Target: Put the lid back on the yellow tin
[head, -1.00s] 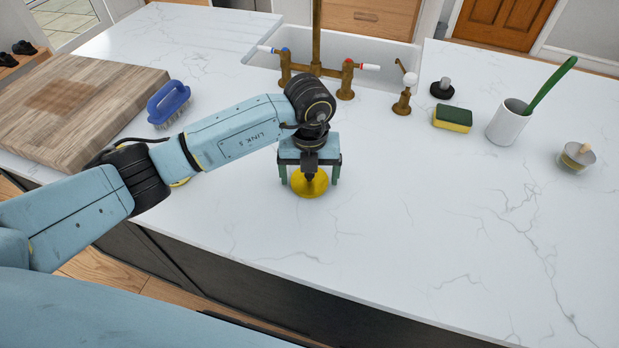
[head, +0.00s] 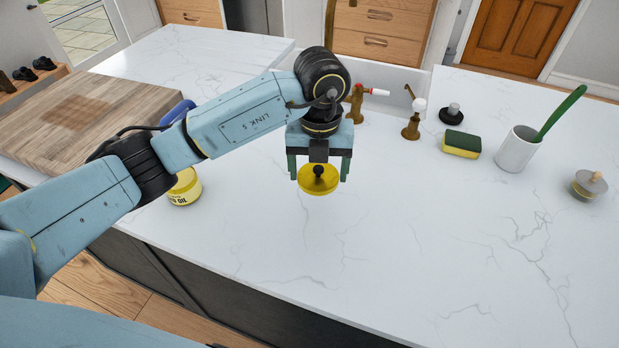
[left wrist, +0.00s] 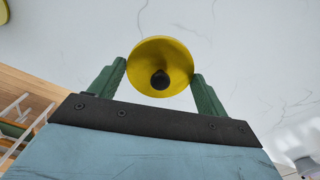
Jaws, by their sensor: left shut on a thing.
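The yellow lid (head: 318,183), round with a black knob, is between the green fingers of my left gripper (head: 318,170). The gripper is shut on it and holds it above the counter, its knob side showing in the head view. In the left wrist view the lid (left wrist: 178,58) sits between the two fingertips (left wrist: 160,70), which meet its rim on both sides. The yellow tin (head: 187,190), with dark lettering, stands upright on the counter to the left, partly behind my left arm. Its top is mostly hidden. My right gripper is not in view.
A wooden board (head: 75,115) and a blue brush (head: 178,112) are at the left. The front counter (head: 400,250) is clear.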

